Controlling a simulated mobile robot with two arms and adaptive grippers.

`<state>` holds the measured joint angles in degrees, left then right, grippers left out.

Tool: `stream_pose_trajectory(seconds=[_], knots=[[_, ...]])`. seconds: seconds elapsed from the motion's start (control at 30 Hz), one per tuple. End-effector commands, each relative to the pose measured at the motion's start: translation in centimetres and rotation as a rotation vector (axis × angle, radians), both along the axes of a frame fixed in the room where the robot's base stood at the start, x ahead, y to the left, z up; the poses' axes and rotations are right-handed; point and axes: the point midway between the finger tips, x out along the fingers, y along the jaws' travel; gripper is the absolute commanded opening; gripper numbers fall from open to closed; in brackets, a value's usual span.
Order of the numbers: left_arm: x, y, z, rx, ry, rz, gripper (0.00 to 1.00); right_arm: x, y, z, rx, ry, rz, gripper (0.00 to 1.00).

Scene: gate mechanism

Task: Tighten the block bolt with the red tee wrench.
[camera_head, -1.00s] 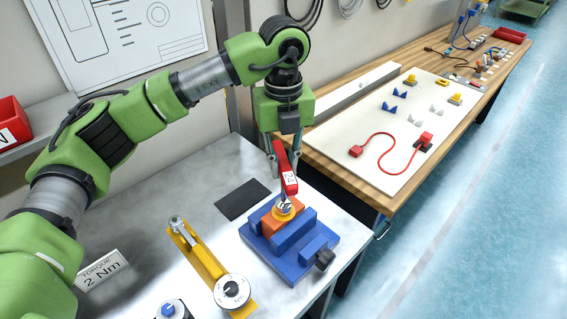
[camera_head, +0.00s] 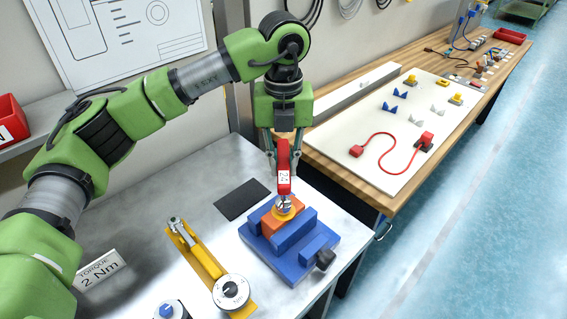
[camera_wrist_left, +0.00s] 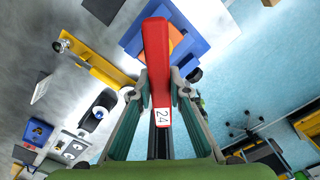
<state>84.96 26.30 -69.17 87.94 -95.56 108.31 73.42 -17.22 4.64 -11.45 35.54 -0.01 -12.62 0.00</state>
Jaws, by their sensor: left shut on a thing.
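The red tee wrench (camera_head: 283,172), labelled 24, stands over the orange block (camera_head: 269,221) in the blue vise (camera_head: 295,238). My left gripper (camera_head: 284,158) is shut on the wrench's red handle. In the left wrist view the fingers (camera_wrist_left: 160,88) lie on both sides of the handle (camera_wrist_left: 157,50), with the blue vise (camera_wrist_left: 198,30) beyond. My right gripper is not in view.
A yellow tool with a round dial (camera_head: 231,292) lies left of the vise, near a "TORQUE 2 Nm" sign (camera_head: 101,270). A black mat (camera_head: 242,200) lies behind. A wooden bench (camera_head: 375,200) with a white board (camera_head: 385,130) stands to the right.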

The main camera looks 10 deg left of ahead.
Motion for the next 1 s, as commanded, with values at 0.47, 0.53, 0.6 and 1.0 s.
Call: stream_pose_trajectory(seconds=[0.47,0.53,0.6,1.0], knots=[[-0.1,0.0,0.3,0.003,0.005,-0.056,0.0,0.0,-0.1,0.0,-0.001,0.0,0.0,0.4],[-0.1,0.0,0.5,0.002,0.005,-0.056,0.0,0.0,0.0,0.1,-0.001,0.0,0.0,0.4],[-0.1,0.0,0.8,0.001,0.003,-0.056,0.0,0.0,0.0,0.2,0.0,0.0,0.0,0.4],[0.0,0.0,2.8,-0.001,-0.001,-0.054,0.0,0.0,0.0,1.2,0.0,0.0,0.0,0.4]])
